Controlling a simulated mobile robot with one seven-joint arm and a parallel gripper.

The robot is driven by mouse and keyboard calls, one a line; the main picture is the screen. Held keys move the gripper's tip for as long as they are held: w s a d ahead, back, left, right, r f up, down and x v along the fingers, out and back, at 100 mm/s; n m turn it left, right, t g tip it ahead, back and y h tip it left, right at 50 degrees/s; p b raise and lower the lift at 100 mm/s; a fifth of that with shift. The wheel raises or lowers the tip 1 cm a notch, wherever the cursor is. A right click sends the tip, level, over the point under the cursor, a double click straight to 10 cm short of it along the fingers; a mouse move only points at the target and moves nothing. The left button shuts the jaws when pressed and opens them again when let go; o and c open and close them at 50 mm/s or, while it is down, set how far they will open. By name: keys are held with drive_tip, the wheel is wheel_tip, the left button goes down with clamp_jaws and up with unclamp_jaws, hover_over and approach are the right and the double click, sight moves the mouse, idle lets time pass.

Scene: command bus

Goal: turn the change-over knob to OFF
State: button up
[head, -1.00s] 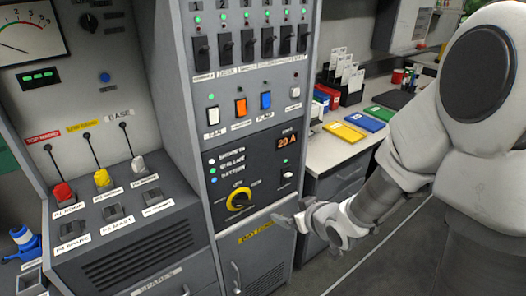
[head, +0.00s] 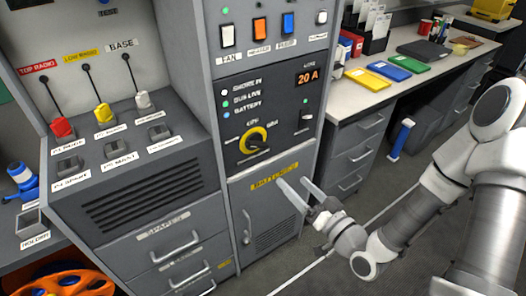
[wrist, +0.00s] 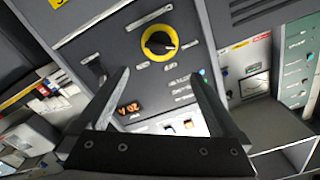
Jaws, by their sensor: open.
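The change-over knob (head: 254,140) is a black handle on a yellow disc, on the dark panel of the grey cabinet. Small white labels surround it, too small to read surely. It also shows in the wrist view (wrist: 160,40), upside down, beyond the fingertips. My gripper (head: 292,184) is open and empty, in front of the BATTERIES door, below and right of the knob in the head view. In the wrist view both fingers (wrist: 158,76) are spread apart, and nothing is between them. The gripper is not touching the knob.
A 20 A display (head: 307,75) and a small switch (head: 307,116) sit right of the knob. Rocker switches (head: 260,31) are above. The BATTERIES door (head: 265,215) with its handle is below. A counter with coloured folders (head: 391,71) stands right. The floor in front is clear.

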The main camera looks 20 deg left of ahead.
sight(257, 144)
drive_tip(key=b+x, duration=0.5)
drive_tip(key=x, duration=1.1)
drive_tip(key=shift+w+a, duration=0.3)
drive_tip(key=c, duration=1.1)
